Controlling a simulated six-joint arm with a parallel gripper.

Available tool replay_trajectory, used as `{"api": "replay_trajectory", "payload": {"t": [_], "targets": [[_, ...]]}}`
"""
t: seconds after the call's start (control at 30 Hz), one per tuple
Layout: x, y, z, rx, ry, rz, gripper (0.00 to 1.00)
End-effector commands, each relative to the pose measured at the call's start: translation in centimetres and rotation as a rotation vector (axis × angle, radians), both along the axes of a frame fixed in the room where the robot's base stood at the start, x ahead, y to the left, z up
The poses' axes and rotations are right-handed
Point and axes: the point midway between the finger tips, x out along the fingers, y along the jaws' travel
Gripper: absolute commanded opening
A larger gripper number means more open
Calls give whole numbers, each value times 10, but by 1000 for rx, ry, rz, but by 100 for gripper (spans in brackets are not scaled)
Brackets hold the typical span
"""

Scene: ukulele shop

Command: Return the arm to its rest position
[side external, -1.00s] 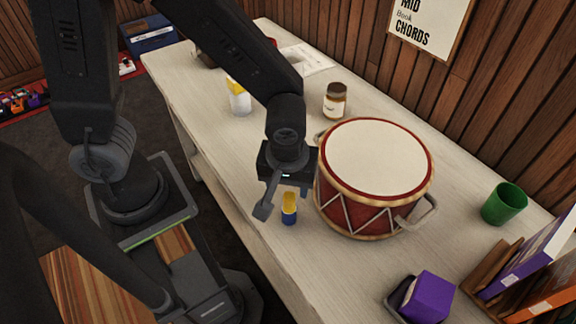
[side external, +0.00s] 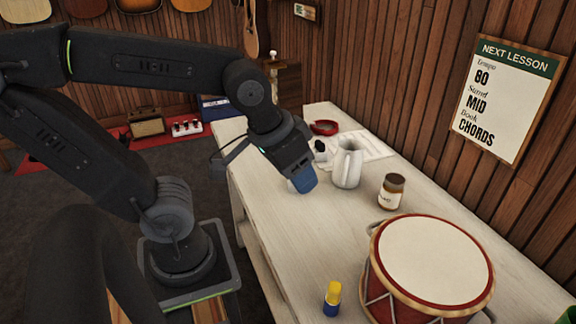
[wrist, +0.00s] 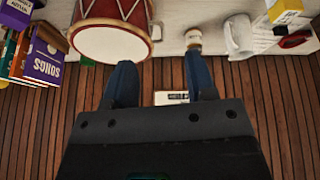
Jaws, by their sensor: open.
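My gripper (side external: 303,180) hangs in the air at the end of my raised arm, over the far part of the pale workbench (side external: 268,180). In the side view its blue fingers overlap each other. In the wrist view the two blue fingers of my gripper (wrist: 161,62) stand well apart with nothing held between them. Beyond them are the wooden wall and a small white sign (wrist: 171,97). A yellow and blue glue stick (side external: 332,298) stands upright on the bench, apart from my gripper.
A red drum (side external: 430,262), a brown jar (side external: 391,192), a white pitcher (side external: 347,165) and a red ring-shaped item (side external: 324,127) are on the bench. A wall poster (side external: 507,98) hangs at right. Purple and other books (wrist: 42,58) show in the wrist view.

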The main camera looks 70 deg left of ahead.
Motion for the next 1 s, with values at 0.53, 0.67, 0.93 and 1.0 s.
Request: {"api": "replay_trajectory", "payload": {"t": [0.53, 0.67, 0.93, 1.0], "targets": [[-12, 13, 10, 68, -68, -111, 51], [-12, 13, 10, 68, -68, -111, 51], [-12, 13, 10, 68, -68, -111, 51], [-12, 13, 10, 68, -68, -111, 51]]}}
